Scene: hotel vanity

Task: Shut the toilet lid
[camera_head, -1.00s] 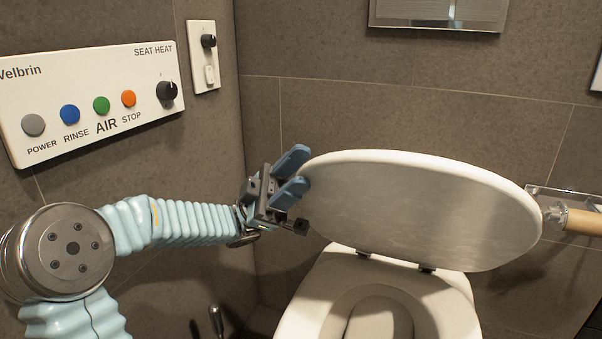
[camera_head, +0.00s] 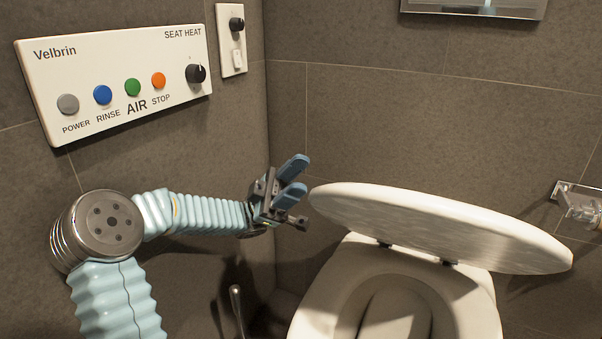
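The toilet lid (camera_head: 440,228) is pale and oval. It is partly lowered, tilted forward over the back of the bowl and hinged at its rear. The toilet seat and bowl (camera_head: 345,290) show below it, with the opening uncovered. My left gripper (camera_head: 297,180) is just left of the lid's left edge, with its two blue fingers apart and nothing between them. A small gap shows between the fingers and the lid. My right gripper is not in view.
A control panel (camera_head: 120,50) with coloured buttons and a knob is on the left wall, beside a small switch plate (camera_head: 231,60). A brush handle (camera_head: 237,305) stands left of the toilet. A paper holder (camera_head: 580,203) is on the right wall.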

